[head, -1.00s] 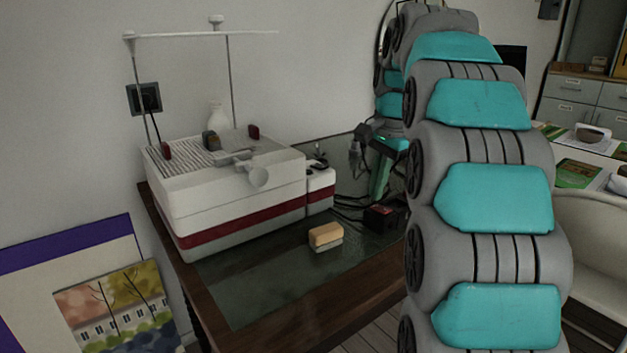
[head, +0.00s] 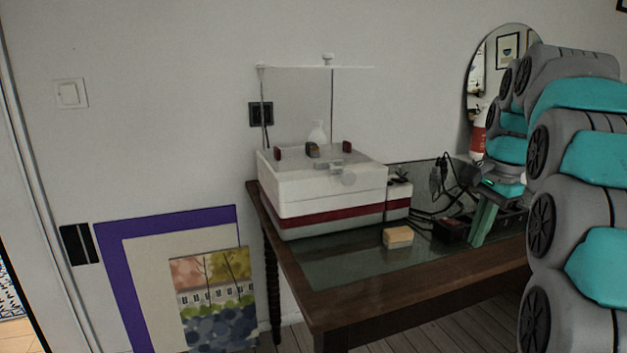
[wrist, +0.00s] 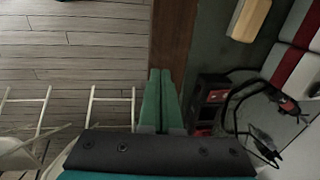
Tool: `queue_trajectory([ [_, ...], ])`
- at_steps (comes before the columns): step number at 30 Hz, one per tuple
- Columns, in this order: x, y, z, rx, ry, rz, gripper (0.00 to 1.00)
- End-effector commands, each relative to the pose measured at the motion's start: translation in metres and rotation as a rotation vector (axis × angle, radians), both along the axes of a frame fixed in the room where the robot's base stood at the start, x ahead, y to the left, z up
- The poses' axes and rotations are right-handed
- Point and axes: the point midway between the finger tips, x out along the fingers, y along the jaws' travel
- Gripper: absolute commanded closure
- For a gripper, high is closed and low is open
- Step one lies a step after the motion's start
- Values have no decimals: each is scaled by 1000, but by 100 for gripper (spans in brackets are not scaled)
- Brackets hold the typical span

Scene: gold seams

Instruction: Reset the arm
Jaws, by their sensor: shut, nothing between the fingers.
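My arm, teal and grey, rises along the right side of the head view. My gripper (head: 483,222) hangs over the right part of the dark wooden table (head: 345,311), its green fingers pointing down. In the wrist view my gripper (wrist: 160,88) shows its two green fingers side by side, shut and empty, over the table's edge. The mount at the fingers' base hides what lies behind it.
On the table are a white machine with a red stripe (head: 330,190), a tan sponge-like block (head: 398,236), a dark red-black box (head: 452,230) and cables (head: 437,180). A mirror (head: 487,75) is behind. Framed pictures (head: 125,275) lean left.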

Motion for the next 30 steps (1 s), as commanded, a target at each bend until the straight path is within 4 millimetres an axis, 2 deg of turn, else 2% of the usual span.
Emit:
queue_trajectory([
  [11, -17, 21, -10, -6, 19, 91, 100],
  [20, -50, 52, -30, -16, 49, 241, 100],
  [26, -96, 86, -56, -26, 85, 423, 100],
  [30, -141, 111, -85, -31, 117, 589, 100],
])
